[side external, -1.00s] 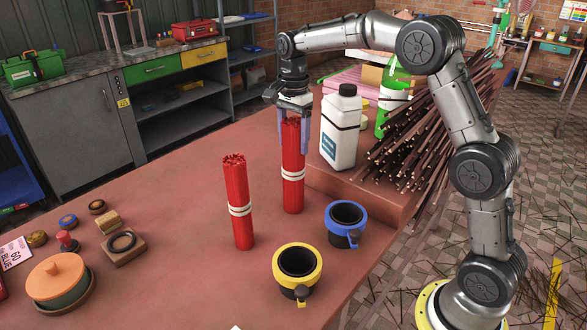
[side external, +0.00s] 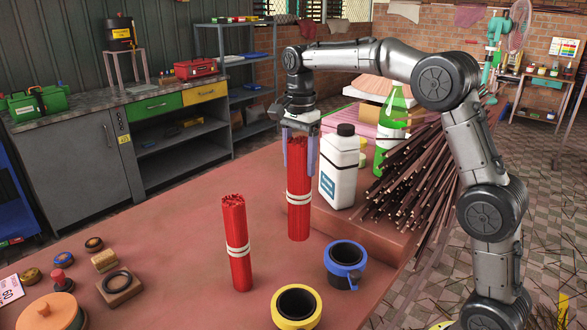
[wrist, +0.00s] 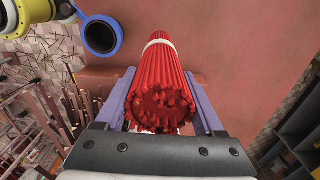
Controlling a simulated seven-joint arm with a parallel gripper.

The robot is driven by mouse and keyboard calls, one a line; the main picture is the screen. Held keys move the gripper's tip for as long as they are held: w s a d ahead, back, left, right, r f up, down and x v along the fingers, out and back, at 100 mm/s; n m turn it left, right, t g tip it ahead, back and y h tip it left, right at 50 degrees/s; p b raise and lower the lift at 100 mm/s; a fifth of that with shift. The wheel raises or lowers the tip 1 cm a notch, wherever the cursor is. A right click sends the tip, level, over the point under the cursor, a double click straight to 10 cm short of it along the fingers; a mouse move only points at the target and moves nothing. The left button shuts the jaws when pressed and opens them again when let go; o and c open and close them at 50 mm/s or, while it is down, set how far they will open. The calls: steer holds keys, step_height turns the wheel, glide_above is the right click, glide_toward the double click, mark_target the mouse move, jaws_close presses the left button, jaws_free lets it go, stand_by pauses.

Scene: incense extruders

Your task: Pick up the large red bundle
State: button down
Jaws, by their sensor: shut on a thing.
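The large red bundle (side external: 299,215) is a thick upright cylinder of red sticks with white bands round its middle. My gripper (side external: 299,160) is shut on its upper part, one finger on each side, and holds it upright, seemingly a little above the table. In the wrist view the bundle's ragged end (wrist: 163,104) sits between the two finger pads of my gripper (wrist: 165,100). A thinner red bundle (side external: 234,220), also white-banded, stands on the table to the left and nearer the camera, apart from the held one.
A blue-rimmed cup (side external: 345,274) and a yellow-rimmed cup (side external: 276,320) stand in front. A white bottle (side external: 338,185) stands close right on a raised block (side external: 345,224), beside dark sticks (side external: 415,170). Small stamps and a lidded pot (side external: 50,312) lie left. Table between is clear.

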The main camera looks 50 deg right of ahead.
steer(key=s+a+r, duration=0.2)
steer(key=s+r, duration=0.5)
steer(key=s, duration=0.4)
step_height(320, 180, up, 11)
steer(key=shift+s+d, duration=0.15)
steer(key=shift+s, duration=0.1)
stand_by(0.6)
stand_by(1.1)
